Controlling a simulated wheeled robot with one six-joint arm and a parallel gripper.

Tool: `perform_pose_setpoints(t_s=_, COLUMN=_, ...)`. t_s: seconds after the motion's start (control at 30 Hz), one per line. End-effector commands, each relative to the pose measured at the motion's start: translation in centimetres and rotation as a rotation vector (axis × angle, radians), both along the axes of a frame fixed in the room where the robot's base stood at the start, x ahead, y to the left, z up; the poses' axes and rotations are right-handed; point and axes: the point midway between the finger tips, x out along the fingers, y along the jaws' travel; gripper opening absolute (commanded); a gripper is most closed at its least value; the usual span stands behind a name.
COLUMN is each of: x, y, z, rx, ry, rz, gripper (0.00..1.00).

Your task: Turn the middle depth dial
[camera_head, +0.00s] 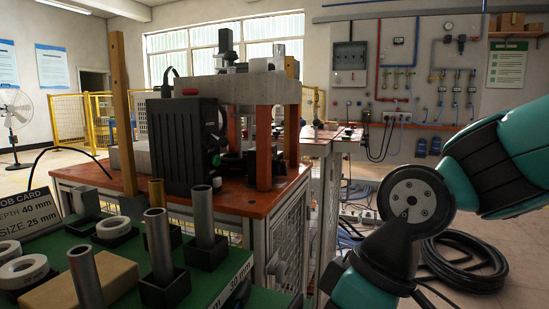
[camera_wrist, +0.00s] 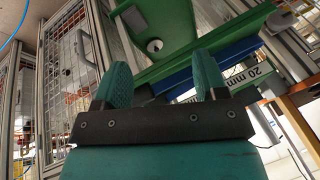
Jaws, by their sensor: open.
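A black box-shaped heater unit (camera_head: 181,146) stands on the orange-topped bench. Its right side carries small dark and green round parts (camera_head: 217,158), seen edge-on; I cannot tell which, if any, is the middle depth dial. A job card (camera_head: 28,215) at the left reads depth 40 mm and size 25 mm. My gripper (camera_wrist: 163,70) shows in the wrist view, its two teal fingers spread wide with nothing between them. Beyond it are a green surface with a round hole or part and a 20 mm label (camera_wrist: 242,76). The gripper is not visible in the head view.
A green tray (camera_head: 222,284) in front holds several metal tubes in black holders, white rings and a tan block. The orange bench (camera_head: 120,183) lies behind it. A mesh cabinet door (camera_wrist: 72,90) with a handle shows at left in the wrist view. Black cable (camera_head: 465,265) coils on the floor.

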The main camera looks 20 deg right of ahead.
Motion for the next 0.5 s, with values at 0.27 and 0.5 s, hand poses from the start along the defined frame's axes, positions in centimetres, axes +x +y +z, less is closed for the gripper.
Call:
perform_pose_setpoints(t_s=0.27, x=15.2, y=-3.8, z=11.4, rx=0.285, ry=-0.384, rz=0.136, gripper=0.66)
perform_pose_setpoints(t_s=0.5, x=23.9, y=-12.9, z=16.4, rx=0.349, ry=-0.808, rz=0.12, gripper=0.66)
